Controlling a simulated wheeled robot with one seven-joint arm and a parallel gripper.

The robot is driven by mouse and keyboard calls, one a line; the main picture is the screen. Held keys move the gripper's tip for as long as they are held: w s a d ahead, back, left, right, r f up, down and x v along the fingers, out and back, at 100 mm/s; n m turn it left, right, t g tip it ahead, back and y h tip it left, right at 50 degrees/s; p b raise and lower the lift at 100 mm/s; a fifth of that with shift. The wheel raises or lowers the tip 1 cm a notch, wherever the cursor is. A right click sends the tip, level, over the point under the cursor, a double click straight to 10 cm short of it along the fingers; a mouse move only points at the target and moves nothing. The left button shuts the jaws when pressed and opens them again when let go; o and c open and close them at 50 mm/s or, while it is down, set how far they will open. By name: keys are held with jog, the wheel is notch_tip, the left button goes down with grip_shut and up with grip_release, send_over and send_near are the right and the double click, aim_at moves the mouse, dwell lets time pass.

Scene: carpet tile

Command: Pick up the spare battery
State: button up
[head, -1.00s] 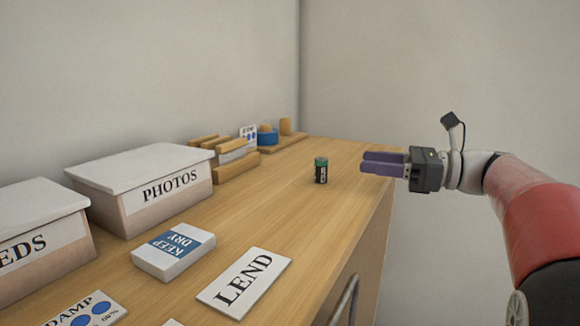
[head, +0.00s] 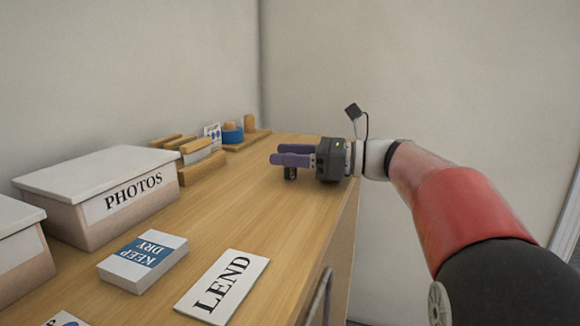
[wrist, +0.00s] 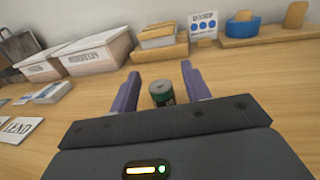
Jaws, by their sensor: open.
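In the head view my gripper (head: 292,155) reaches in from the right over the counter. Its fingers hide the battery's upper part, and only the dark lower part of the battery (head: 290,174) shows below them. My gripper is open and holds nothing.
A PHOTOS box (head: 100,193) stands at the left, with wooden blocks (head: 203,168) and a blue tape roll (head: 232,134) behind. A KEEP DRY pack (head: 143,262) and a LEND card (head: 222,287) lie nearer. The counter around the battery is clear; its edge is at the right.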

grip_shut()
